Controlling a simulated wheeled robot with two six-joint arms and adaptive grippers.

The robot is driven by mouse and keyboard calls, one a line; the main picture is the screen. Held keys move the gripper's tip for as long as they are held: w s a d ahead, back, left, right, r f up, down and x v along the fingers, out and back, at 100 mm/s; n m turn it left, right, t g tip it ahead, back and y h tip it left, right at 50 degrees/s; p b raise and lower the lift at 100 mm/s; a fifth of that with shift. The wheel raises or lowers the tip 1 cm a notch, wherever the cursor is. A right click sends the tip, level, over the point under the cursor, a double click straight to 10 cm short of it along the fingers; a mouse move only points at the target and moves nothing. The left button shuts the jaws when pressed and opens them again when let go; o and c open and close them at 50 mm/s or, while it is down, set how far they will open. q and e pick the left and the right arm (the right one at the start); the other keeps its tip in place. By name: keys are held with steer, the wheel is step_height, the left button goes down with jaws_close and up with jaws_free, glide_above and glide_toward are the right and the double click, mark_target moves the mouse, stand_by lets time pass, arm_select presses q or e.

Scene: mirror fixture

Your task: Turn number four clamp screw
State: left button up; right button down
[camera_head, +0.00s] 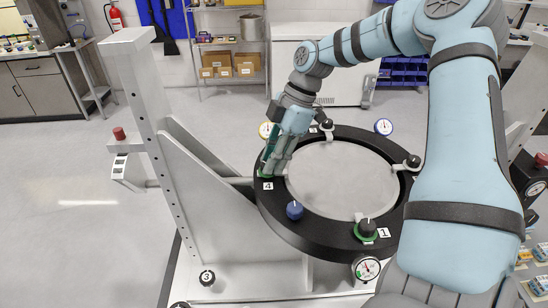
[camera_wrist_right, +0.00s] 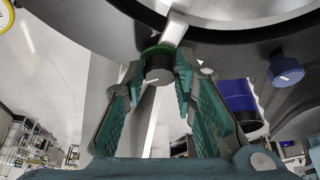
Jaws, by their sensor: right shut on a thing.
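The number four clamp screw is a black knob (camera_wrist_right: 159,68) with a pale pointer line and a green ring at its base. In the wrist view it sits between the green finger pads of my right gripper (camera_wrist_right: 159,78), which is shut on it. In the head view my right gripper (camera_head: 270,166) reaches down to the left side of the black ring, next to the label 4 (camera_head: 268,186). There the fingers hide most of the knob. My left gripper is in neither view.
The black ring (camera_head: 275,220) holds a round grey mirror (camera_head: 335,180). A blue knob (camera_head: 295,210), clamp screw 1 (camera_head: 367,228) and dial gauges (camera_head: 384,126) sit around it. A white upright frame (camera_head: 150,110) stands at left. My right arm covers the right side.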

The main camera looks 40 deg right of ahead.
steer(key=shift+f+n+g, duration=0.1)
steer(key=shift+n+g, duration=0.3)
steer(key=shift+n, duration=0.5)
steer(key=c, duration=1.6)
jaws_free()
steer(key=shift+c, duration=0.2)
steer(key=o, duration=0.3)
steer(key=shift+w+a, duration=0.1)
steer(key=shift+o, duration=0.2)
steer(key=shift+a, duration=0.1)
steer(key=v, duration=0.7)
steer(key=shift+r, duration=0.3)
steer(key=shift+w, duration=0.1)
